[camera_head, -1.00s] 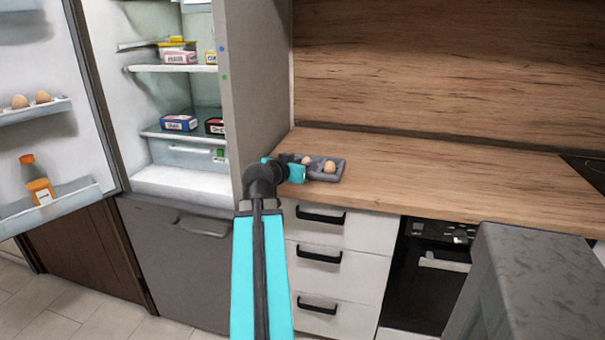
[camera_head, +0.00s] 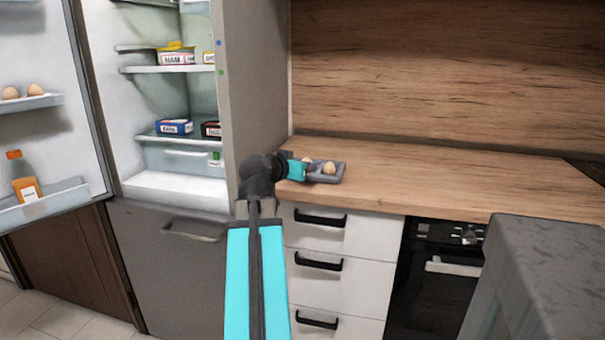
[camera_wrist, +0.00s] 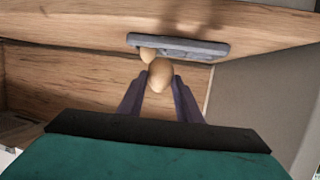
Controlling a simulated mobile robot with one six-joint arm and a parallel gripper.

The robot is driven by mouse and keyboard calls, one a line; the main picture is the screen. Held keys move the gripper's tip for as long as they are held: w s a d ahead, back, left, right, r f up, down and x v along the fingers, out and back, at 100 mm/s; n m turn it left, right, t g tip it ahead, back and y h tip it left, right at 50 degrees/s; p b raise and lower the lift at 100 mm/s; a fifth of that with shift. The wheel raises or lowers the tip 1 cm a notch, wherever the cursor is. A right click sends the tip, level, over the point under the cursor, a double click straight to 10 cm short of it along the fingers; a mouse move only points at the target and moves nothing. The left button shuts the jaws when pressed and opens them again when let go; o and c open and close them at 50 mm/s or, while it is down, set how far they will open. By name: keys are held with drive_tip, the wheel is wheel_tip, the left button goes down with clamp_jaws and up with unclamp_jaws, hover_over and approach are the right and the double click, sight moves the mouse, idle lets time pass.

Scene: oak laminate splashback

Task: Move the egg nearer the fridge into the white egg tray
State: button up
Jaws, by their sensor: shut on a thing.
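A grey egg tray (camera_head: 341,174) sits on the counter beside the fridge. One egg (camera_head: 329,167) rests in it on the right; the egg nearer the fridge (camera_head: 308,161) shows partly, just beyond my gripper (camera_head: 310,172). In the wrist view an egg (camera_wrist: 160,76) is held between my two fingertips, in front of the grey tray (camera_wrist: 200,47). The other egg (camera_wrist: 147,55) shows behind it at the tray. My gripper is shut on the nearer egg, at the tray's fridge side. A white egg tray (camera_head: 50,101) is on the open fridge door, with two eggs in it.
The fridge is open, with food packs (camera_head: 175,127) on its shelves. A bottle (camera_head: 24,180) stands in the lower door shelf. The fridge side wall (camera_head: 256,90) rises left of the counter (camera_head: 430,185). A grey block (camera_head: 555,260) fills the lower right.

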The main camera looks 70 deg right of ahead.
drive_tip(key=shift+a+f, duration=0.1)
drive_tip(key=shift+s+a+r, duration=0.25)
drive_tip(key=shift+s+a, duration=0.6)
drive_tip(key=shift+a, duration=0.15)
drive_tip(key=shift+c, duration=0.2)
